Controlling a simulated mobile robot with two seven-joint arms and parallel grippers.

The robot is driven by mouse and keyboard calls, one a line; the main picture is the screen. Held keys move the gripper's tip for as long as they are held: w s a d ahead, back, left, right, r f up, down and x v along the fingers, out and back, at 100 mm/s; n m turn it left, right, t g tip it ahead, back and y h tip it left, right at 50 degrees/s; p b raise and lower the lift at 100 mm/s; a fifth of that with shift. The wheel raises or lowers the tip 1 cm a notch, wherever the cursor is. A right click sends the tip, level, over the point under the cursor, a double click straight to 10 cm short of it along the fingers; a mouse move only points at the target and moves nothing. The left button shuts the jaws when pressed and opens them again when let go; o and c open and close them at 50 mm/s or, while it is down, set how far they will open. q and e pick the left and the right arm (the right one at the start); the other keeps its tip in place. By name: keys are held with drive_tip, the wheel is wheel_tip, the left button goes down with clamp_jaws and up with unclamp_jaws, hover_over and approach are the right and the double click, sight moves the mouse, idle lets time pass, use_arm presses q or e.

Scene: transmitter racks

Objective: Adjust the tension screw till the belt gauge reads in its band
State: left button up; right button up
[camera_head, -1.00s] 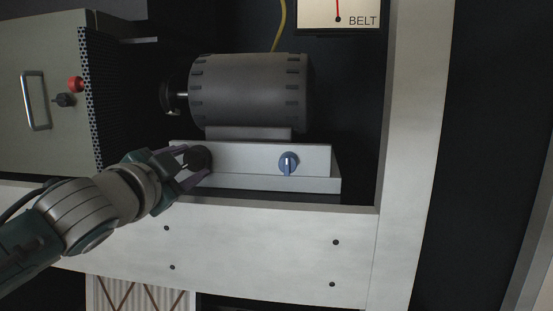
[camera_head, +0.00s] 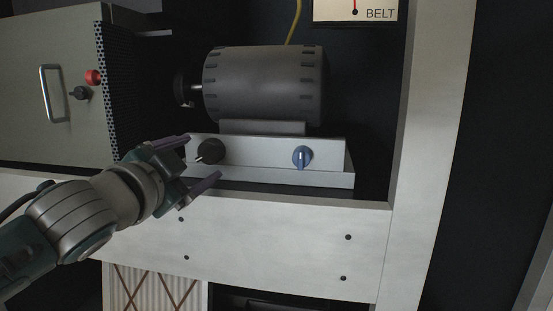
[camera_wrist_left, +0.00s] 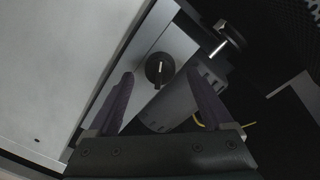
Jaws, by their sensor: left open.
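A black knob (camera_head: 210,151) with a pale pointer line sits on the left of the light motor base (camera_head: 255,152); it also shows in the left wrist view (camera_wrist_left: 160,68). A blue knob (camera_head: 302,156) sits farther right on the base. I cannot tell which knob is the tension screw. My left gripper (camera_head: 203,156) is open, its purple fingers spread on either side of the black knob and apart from it; in the wrist view the gripper (camera_wrist_left: 160,70) frames the knob. The belt gauge (camera_head: 367,13) is cut off by the top edge; only its label and the red needle's lower end show.
A grey motor (camera_head: 264,84) stands on the base behind the knobs. A grey cabinet (camera_head: 35,110) with a handle and red button (camera_head: 93,77) is at left. A pale frame rail (camera_head: 270,235) runs below, and an upright post (camera_head: 432,130) stands at right.

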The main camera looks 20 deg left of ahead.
use_arm(q)
drive_tip(key=s+d+p, duration=0.1)
drive_tip(key=s, duration=0.6)
drive_tip(key=shift+d+r, duration=0.15)
drive_tip(key=shift+d, duration=0.05)
drive_tip(key=shift+s, duration=0.1)
drive_tip(key=s+d+r+n+g+h+p, duration=0.15)
drive_tip(key=s+d+r+g+p, duration=0.3)
drive_tip(key=s+r+p, duration=0.6)
drive_tip(key=s+d+r+n+g+h+p, duration=0.15)
drive_tip(key=s+d+r+g+p, duration=0.3)
drive_tip(key=p, duration=1.05)
drive_tip(key=s+d+r+n+g+h+p, duration=0.15)
drive_tip(key=s+d+r+g+p, duration=0.3)
drive_tip(key=s+r+p, duration=0.65)
drive_tip(key=w+a+r+p, duration=0.1)
drive_tip(key=w+r+p, duration=0.2)
drive_tip(key=r+p, duration=2.9)
drive_tip(key=y+p, duration=0.1)
drive_tip(key=p, duration=0.3)
drive_tip(key=shift+a+n, duration=0.2)
drive_tip(key=shift+n, duration=0.15)
